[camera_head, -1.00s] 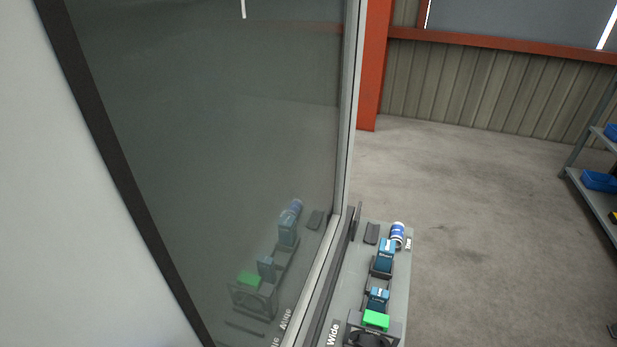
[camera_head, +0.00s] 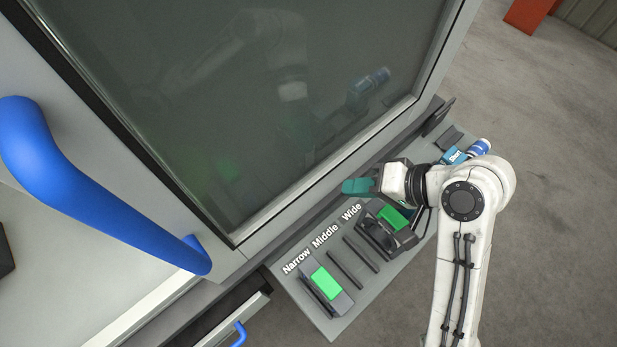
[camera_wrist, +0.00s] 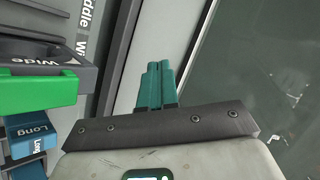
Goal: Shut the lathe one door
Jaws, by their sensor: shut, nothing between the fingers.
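A large machine door panel (camera_head: 240,90) with a dark window and pale frame fills the upper left of the head view; no label shows which lathe it is. A thick blue handle (camera_head: 85,205) stands at its left, near the frame's lower left corner. Whether the door is open or shut I cannot tell. My gripper (camera_head: 358,187), with teal fingers, is shut and empty, in front of the window's lower right edge and above the shelf, well right of the handle. In the wrist view the teal fingertips (camera_wrist: 157,85) are together, pointing at the pale frame.
A smaller blue handle (camera_head: 239,335) is at the bottom. Open concrete floor (camera_head: 540,200) lies to the right.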

